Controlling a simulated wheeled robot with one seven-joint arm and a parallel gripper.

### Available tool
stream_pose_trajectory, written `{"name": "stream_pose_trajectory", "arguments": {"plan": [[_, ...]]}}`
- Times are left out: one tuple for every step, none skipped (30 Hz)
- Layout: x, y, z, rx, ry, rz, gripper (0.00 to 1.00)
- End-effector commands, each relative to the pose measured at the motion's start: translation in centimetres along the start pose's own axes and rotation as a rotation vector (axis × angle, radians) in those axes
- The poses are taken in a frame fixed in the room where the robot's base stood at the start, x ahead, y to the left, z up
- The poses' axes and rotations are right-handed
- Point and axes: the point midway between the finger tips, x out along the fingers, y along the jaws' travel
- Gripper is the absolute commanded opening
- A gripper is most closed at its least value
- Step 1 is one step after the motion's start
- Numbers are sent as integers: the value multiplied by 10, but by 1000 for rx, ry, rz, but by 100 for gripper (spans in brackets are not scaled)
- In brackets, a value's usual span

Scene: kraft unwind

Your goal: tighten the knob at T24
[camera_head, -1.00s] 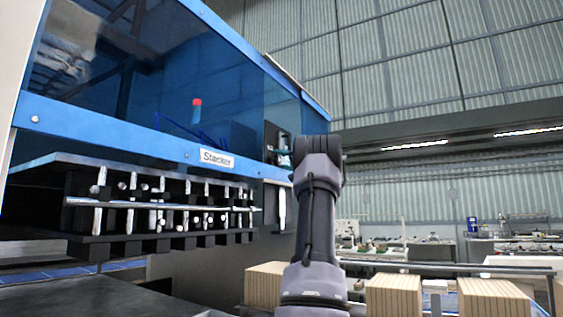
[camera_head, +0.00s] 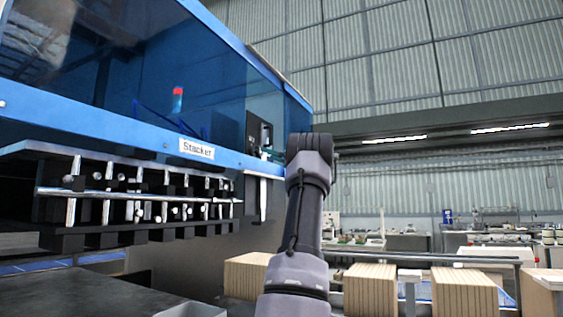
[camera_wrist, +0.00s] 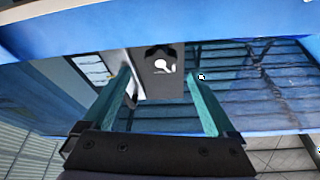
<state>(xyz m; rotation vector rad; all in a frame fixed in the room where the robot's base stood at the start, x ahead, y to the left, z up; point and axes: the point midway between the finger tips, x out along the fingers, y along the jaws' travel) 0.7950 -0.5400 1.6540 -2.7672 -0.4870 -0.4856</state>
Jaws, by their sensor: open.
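My gripper (camera_wrist: 158,76) is open in the wrist view, its two teal fingers apart with nothing between them. Beyond the fingertips is a grey panel with a dark part that has a white round spot (camera_wrist: 162,65); I cannot tell whether this is the knob at T24. No T24 label is readable. In the head view my arm rises in front of the blue machine labelled "Stacker" (camera_head: 197,149). My gripper is mostly hidden behind the arm there, close to a black panel (camera_head: 258,130) on the machine's right end.
A rail with several metal clamps (camera_head: 140,193) juts out below the blue frame. A red-topped light (camera_head: 178,100) shows at the machine's window. Stacks of tan boards (camera_head: 370,290) stand behind my arm. Workbenches (camera_head: 490,240) are farther back at right.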

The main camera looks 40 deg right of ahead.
Motion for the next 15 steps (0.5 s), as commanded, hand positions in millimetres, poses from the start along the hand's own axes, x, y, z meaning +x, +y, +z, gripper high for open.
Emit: {"name": "stream_pose_trajectory", "arguments": {"plan": [[-12,1,-2,0,0,4,92],[-17,0,-2,0,0,4,92],[-25,0,-2,-1,1,4,92],[-32,1,-2,1,1,4,92],[-38,1,-2,0,1,5,92],[-45,0,-1,1,0,4,92],[-52,0,-1,0,0,5,92],[-58,0,-2,1,1,4,92],[-53,-5,-1,33,-2,12,92],[-50,-7,0,70,-5,27,92],[-48,-9,0,105,-5,41,92],[-47,-11,1,150,-6,61,92],[-45,-12,1,184,-5,75,92],[-44,-14,1,217,-3,89,92],[-43,-15,2,261,-1,109,92]]}}
